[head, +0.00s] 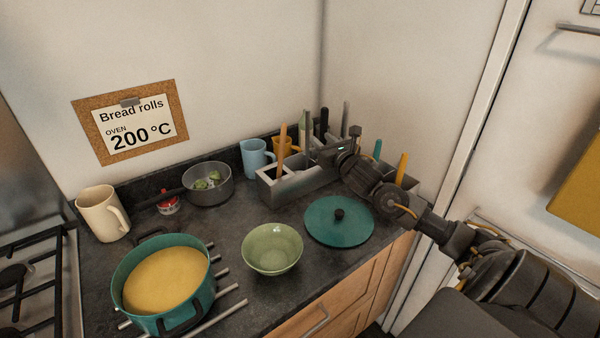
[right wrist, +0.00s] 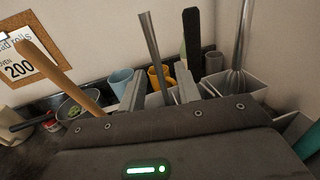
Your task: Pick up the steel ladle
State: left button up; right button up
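An upright steel handle (head: 307,122), which looks like the ladle's, stands in the grey utensil caddy (head: 290,188). Its lower end is hidden. In the right wrist view the handle (right wrist: 151,45) rises between or just behind the two fingers of my right gripper (right wrist: 160,92). The fingers stand apart with a gap on the handle's right side, so the gripper looks open. In the head view my right gripper (head: 324,151) is over the caddy, among the handles. My left gripper is not in view.
Close by in the caddy are a wooden handle (right wrist: 57,72), a black handle (right wrist: 191,38) and another steel utensil (right wrist: 240,45). Blue (head: 254,158) and yellow mugs stand behind. A teal lid (head: 325,225), green bowl (head: 271,248) and pot (head: 165,280) sit in front.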

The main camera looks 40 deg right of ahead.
aim_at(308, 130)
jog(key=p+x, duration=0.1)
jog(key=x, duration=0.1)
jog(key=p+x, duration=0.1)
jog(key=x, duration=0.2)
jog(key=a+p+x, duration=0.1)
jog(key=x, duration=0.2)
jog(key=shift+w+r+p, duration=0.1)
jog(key=shift+p, duration=0.2)
jog(key=shift+w, duration=0.3)
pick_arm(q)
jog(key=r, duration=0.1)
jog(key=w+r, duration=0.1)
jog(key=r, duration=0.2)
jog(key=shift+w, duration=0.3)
pick_arm(e)
jog(key=shift+d, duration=0.1)
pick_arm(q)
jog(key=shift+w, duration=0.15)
pick_arm(e)
grip_shut()
